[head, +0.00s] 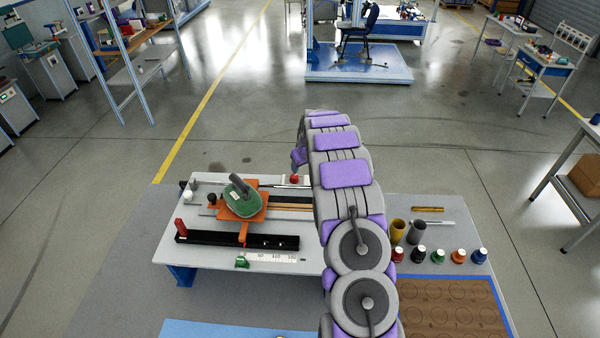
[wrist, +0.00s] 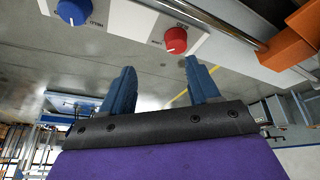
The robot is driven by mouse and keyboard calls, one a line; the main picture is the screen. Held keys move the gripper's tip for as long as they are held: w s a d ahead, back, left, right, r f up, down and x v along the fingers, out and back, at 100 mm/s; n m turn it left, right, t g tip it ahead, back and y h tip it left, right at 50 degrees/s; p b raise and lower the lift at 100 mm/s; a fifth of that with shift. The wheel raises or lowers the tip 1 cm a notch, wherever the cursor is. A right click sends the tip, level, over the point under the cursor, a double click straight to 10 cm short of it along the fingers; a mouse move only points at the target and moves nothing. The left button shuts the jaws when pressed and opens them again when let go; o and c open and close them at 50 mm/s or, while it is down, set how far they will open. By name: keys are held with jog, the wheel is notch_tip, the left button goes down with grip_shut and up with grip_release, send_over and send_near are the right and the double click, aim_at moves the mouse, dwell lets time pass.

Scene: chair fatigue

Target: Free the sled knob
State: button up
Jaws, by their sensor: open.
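An orange sled (head: 242,209) with a green part (head: 240,196) and a grey handle sits on the bench rails in the head view. A small black knob (head: 212,198) stands at its left edge; I cannot tell for sure that this is the sled knob. In the wrist view my gripper (wrist: 160,66) is open, and nothing shows held between its fingers. A red knob (wrist: 176,40) on a pale panel (wrist: 130,22) shows just beyond the fingertips, apart from them. A blue knob (wrist: 73,12) is further left. My arm hides the right part of the bench in the head view.
An orange block (wrist: 288,48) sits on a metal rod (wrist: 225,24) right of the panel. Several small bottles (head: 438,256) stand right of my arm. Floor behind the bench is clear.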

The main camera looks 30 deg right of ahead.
aim_at(293, 176)
jog(key=a+f, duration=0.1)
jog(key=w+a+f, duration=0.1)
jog(key=a, duration=0.1)
jog(key=w+a+f, duration=0.1)
jog(key=shift+a+f+p, duration=0.2)
jog(key=shift+p, duration=0.2)
jog(key=shift+w+a+f, duration=0.1)
jog(key=shift+f, duration=0.2)
jog(key=d+f, duration=0.2)
jog(key=d, duration=0.1)
jog(key=d+f, duration=0.1)
jog(key=shift+w+d, duration=0.15)
jog(key=shift+w, duration=0.25)
jog(key=shift+a, duration=1.15)
jog(key=shift+a+r, duration=0.15)
jog(key=shift+a, duration=0.15)
jog(key=shift+c, duration=0.6)
jog(key=shift+d, duration=0.2)
jog(key=c, duration=0.3)
jog(key=shift+d, duration=0.6)
jog(key=c, duration=0.5)
jog(key=shift+a, duration=0.1)
jog(key=shift+c, duration=0.5)
jog(key=shift+a, duration=0.25)
